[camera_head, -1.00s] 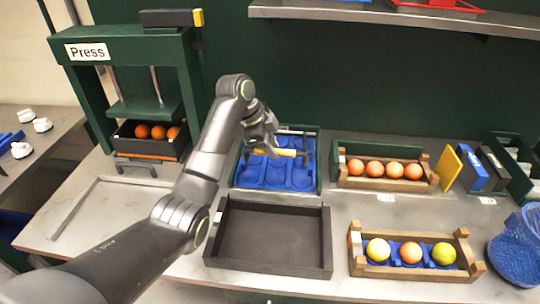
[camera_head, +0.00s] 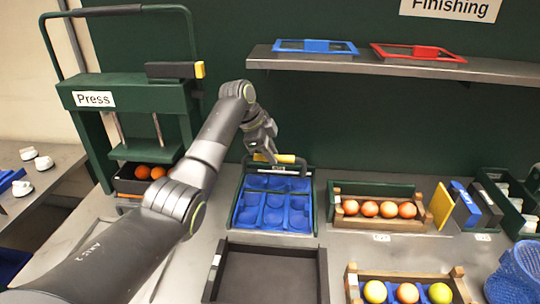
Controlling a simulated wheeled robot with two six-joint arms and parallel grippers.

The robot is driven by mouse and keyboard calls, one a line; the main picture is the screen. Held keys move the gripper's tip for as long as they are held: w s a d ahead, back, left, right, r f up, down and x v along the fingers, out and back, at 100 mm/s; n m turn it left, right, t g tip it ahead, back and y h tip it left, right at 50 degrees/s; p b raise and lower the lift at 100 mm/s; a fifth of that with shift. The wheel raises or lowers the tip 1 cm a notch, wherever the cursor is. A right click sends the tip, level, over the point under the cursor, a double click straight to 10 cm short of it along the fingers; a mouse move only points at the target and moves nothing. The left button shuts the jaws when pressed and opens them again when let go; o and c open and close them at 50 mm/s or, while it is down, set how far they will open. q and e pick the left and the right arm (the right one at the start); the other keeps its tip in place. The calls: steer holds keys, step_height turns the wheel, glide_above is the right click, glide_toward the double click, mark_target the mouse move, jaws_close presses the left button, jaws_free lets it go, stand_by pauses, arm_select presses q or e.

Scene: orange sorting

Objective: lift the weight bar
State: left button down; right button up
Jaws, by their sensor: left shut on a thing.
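The weight bar (camera_head: 287,159), dark with a yellow grip, shows at the back edge of the green-rimmed tray (camera_head: 316,205). My left gripper (camera_head: 270,156) is shut on the bar near the yellow part, and its fingers hide some of it. The tray holds a blue insert (camera_head: 273,206) with several round hollows, which look empty. The bar appears above the insert's far edge; its exact height is hard to tell. My right gripper is not in view.
A black tray (camera_head: 219,280) lies in front. Crates of oranges (camera_head: 336,209) and mixed fruit (camera_head: 352,287) stand to the right. The green press (camera_head: 110,125) with oranges (camera_head: 142,172) is at left. A shelf (camera_head: 420,68) with blue and red frames overhangs the back right.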

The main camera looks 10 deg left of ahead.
arm_select(q)
steer(key=shift+a+f, duration=0.15)
steer(key=shift+f, duration=0.1)
steer(key=c, duration=1.6)
jaws_free()
steer(key=shift+w+f, duration=0.1)
steer(key=shift+w, duration=0.05)
steer(key=shift+o, duration=1.3)
steer(key=shift+w+f, duration=0.15)
steer(key=shift+w, duration=0.1)
steer(key=shift+o, duration=0.2)
steer(key=shift+w, duration=0.2)
steer(key=shift+s, duration=0.1)
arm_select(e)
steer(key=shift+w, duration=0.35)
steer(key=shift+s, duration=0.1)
arm_select(q)
steer(key=shift+r, duration=0.2)
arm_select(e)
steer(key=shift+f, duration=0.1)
